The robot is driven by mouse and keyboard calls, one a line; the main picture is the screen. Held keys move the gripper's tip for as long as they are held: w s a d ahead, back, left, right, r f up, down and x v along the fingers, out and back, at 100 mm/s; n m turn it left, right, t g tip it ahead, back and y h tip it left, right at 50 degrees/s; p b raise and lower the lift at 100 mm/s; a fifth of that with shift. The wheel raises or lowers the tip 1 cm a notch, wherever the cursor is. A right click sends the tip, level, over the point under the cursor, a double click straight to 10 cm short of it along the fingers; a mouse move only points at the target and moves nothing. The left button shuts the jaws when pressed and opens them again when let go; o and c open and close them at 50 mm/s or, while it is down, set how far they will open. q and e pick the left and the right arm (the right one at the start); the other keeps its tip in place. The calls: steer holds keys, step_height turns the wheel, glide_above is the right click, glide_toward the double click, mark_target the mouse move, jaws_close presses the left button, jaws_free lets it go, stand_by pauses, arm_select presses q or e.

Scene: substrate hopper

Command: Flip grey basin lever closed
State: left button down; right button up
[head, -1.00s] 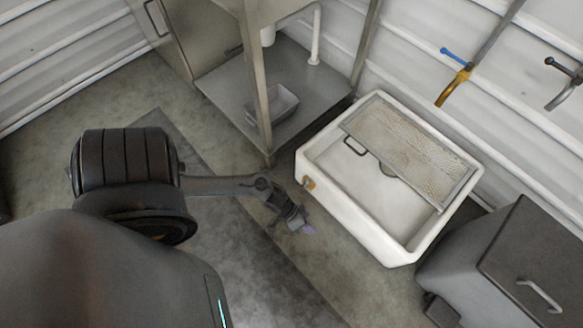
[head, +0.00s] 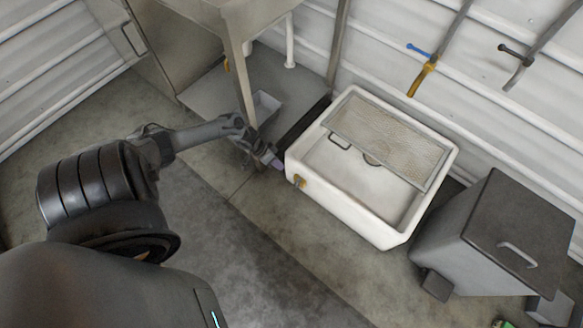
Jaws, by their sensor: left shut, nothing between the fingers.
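The grey tap (head: 516,75) hangs on the wall at the upper right, with a dark lever (head: 509,50) pointing out to its left. A brass tap (head: 424,78) with a blue lever (head: 418,49) hangs left of it, above the white basin (head: 300,204). A small brass fitting (head: 299,182) sits on the basin's near left side. My left gripper (head: 277,163) is shut and empty, close to the basin's left corner, far from both wall taps. Whether it touches the basin is unclear. My right gripper is out of view.
A mesh screen (head: 390,140) covers the back of the basin. A metal stand (head: 236,70) with a lower shelf and a small tray (head: 266,106) is at the left. A grey lidded bin (head: 450,235) stands right of the basin. The floor in front is open.

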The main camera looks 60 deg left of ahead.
mark_target(298, 182)
arm_select(q)
steer(key=b+x, duration=0.7)
steer(key=x, duration=0.3)
steer(key=shift+b, duration=0.4)
steer(key=shift+w, duration=0.1)
